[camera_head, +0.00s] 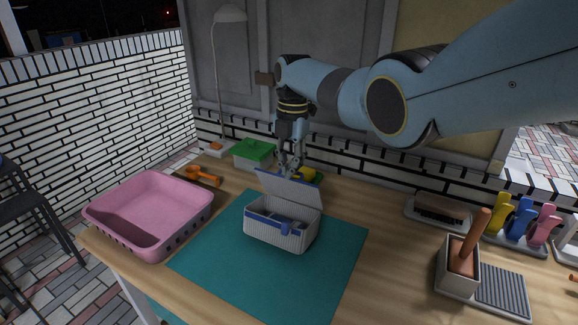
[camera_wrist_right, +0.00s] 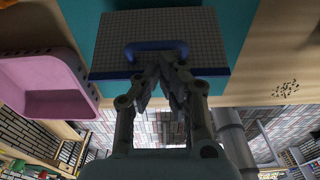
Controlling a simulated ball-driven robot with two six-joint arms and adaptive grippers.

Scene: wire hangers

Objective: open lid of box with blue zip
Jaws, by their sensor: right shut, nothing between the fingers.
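The light grey box (camera_head: 262,229) with blue zip trim stands on the teal mat (camera_head: 212,246). Its lid (camera_head: 291,190) is raised, hinged at the far side and leaning up and back. Dark and blue items show inside the box. My right gripper (camera_head: 289,170) is behind the raised lid, near its upper edge, pointing down; its fingers are shut and empty. In the right wrist view, the gripper (camera_wrist_right: 162,62) overlaps a grey gridded panel with a blue edge and blue handle, apparently the lid (camera_wrist_right: 120,32). Contact cannot be told. My left gripper is out of view.
A pink basket (camera_head: 150,208) stands left of the mat. Behind are an orange scoop (camera_head: 203,176), a green-lidded box (camera_head: 253,152) and a lamp (camera_head: 220,80). A brush holder (camera_head: 457,270) and colored clips (camera_head: 520,222) stand at right. The mat's front is clear.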

